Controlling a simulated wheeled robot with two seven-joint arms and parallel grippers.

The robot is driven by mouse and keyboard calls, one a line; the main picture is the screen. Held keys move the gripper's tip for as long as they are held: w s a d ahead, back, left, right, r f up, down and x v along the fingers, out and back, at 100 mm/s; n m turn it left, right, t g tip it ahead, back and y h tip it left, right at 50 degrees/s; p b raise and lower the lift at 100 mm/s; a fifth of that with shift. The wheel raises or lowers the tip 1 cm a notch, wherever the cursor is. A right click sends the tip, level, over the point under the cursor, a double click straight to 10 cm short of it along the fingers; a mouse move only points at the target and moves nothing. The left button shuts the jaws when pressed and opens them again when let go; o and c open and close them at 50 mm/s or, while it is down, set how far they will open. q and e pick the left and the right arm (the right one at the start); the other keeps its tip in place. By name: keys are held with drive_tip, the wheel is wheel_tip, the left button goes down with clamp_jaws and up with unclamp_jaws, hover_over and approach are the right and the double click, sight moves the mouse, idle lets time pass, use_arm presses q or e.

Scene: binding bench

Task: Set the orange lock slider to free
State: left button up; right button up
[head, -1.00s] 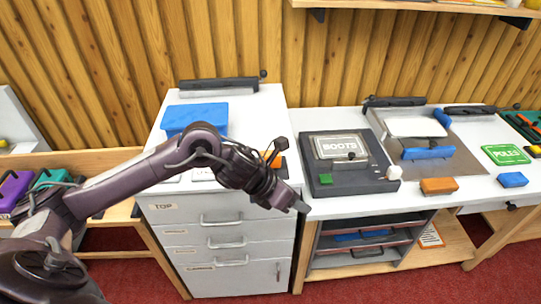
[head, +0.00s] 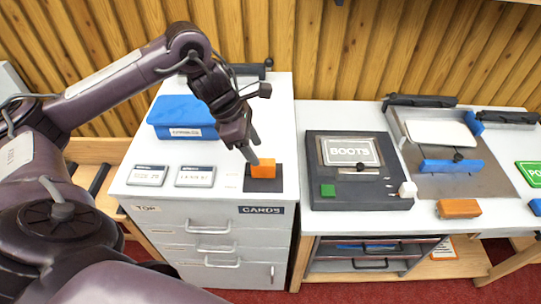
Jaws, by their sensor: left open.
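The orange lock slider (head: 263,169) stands on a dark base plate (head: 262,186) on top of the white drawer cabinet, above the CARDS label (head: 262,210). Faint markings lie on the white top just left of the plate, too small to read. My left gripper (head: 253,156) is open and points down at the slider's upper left. Its fingertips are at or very near the slider; I cannot tell whether they touch it. My right gripper is not in view.
A blue box (head: 182,116) and two small label plates (head: 195,177) sit on the cabinet top. To the right, the dark BOOTS device (head: 357,192) and a metal tray with blue clamps (head: 480,185) stand on the white bench. An orange block (head: 459,208) lies near the bench's front edge.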

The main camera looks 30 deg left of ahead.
sight(264, 165)
use_arm(q)
drive_tip(key=f, duration=0.1)
drive_tip(key=d+f, duration=0.1)
drive_tip(key=f+p, duration=0.1)
drive_tip(key=shift+s+d+f, duration=0.1)
drive_tip(key=shift+d+f, duration=0.2)
drive_tip(key=shift+w+x, duration=0.2)
drive_tip(key=shift+x, duration=0.85)
drive_tip(key=shift+w+f, duration=0.1)
drive_tip(key=shift+f, duration=0.2)
drive_tip(key=c, duration=0.7)
clamp_jaws()
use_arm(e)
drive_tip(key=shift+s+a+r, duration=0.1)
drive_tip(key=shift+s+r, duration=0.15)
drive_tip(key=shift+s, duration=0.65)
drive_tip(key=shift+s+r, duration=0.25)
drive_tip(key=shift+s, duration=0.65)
